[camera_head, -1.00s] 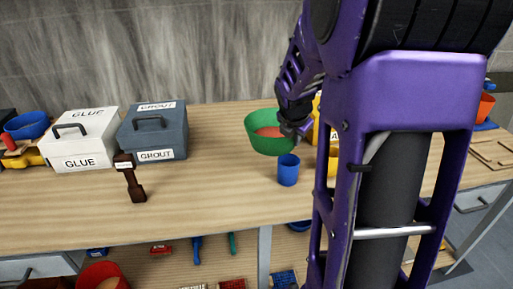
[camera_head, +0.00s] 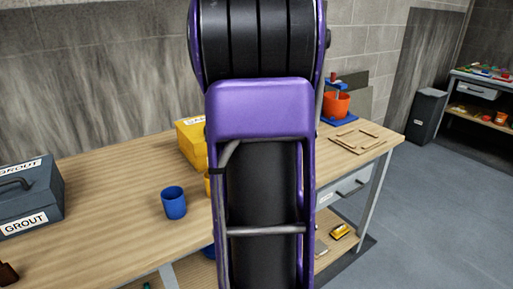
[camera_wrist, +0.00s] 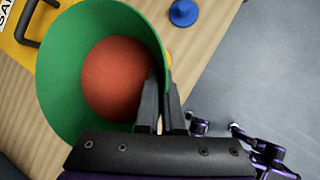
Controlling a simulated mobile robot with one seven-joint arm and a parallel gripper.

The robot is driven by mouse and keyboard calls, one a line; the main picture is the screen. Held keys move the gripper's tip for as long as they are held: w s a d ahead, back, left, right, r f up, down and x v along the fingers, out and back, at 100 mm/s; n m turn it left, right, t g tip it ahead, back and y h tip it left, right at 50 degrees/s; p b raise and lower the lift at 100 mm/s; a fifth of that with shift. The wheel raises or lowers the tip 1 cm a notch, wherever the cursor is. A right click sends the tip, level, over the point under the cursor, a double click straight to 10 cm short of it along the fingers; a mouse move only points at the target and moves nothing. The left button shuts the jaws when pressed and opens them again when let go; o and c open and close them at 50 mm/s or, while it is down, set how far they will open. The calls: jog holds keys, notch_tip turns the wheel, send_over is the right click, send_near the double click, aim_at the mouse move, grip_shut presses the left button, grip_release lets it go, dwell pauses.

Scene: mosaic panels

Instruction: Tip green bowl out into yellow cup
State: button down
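The green bowl (camera_wrist: 58,75) fills the left of the wrist view, with a rounded reddish-brown content (camera_wrist: 112,78) inside. My gripper (camera_wrist: 160,88) is shut on the bowl's right wall, one finger inside and one outside. The bowl appears above the bench, and its tilt is hard to judge. In the head view my arm hides both bowl and gripper. A yellow sliver, probably the yellow cup (camera_head: 207,184), shows at the left edge of my arm. Small yellow bits also show beside the bowl and fingers in the wrist view, mostly covered.
A blue cup (camera_head: 173,203) stands on the wooden bench (camera_head: 110,220) left of my arm. A yellow labelled box (camera_head: 191,142) is behind it, and a grey grout box (camera_head: 30,198) at far left. An orange pot (camera_head: 336,104) and wooden frame (camera_head: 358,137) are at right.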

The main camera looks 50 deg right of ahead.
jog(key=shift+f+g+h, duration=0.3)
jog(key=shift+f+h, duration=0.1)
jog(key=shift+f, duration=0.55)
jog(key=r+h, duration=0.1)
jog(key=r+n+g+h, duration=0.1)
jog(key=r, duration=0.1)
jog(key=a+r+g+h, duration=0.1)
jog(key=r+h, duration=0.1)
jog(key=shift+w+n, duration=0.4)
jog(key=shift+w+a+r+g+h+b, duration=0.15)
jog(key=shift+w+a+g+h+b, duration=0.15)
jog(key=shift+g+h, duration=0.2)
jog(key=h+b, duration=0.1)
jog(key=b, duration=0.1)
jog(key=w+a+r+n+g+h+b, duration=0.1)
jog(key=shift+w+a+r+h+b, duration=0.15)
jog(key=shift+a+r+h+b, duration=0.15)
jog(key=shift+b, duration=0.05)
jog(key=shift+w+a+r+n+g+p, duration=0.15)
jog(key=shift+a+r+n+g+p, duration=0.15)
jog(key=shift+n, duration=0.1)
jog(key=w+a+n+h+p, duration=0.3)
jog(key=w+a+n+h, duration=0.2)
jog(key=w+a+h, duration=0.2)
jog(key=shift+a+f+n+h+p, duration=0.35)
jog(key=shift+a+h, duration=0.55)
jog(key=shift+h, duration=0.3)
jog(key=shift+w, duration=0.1)
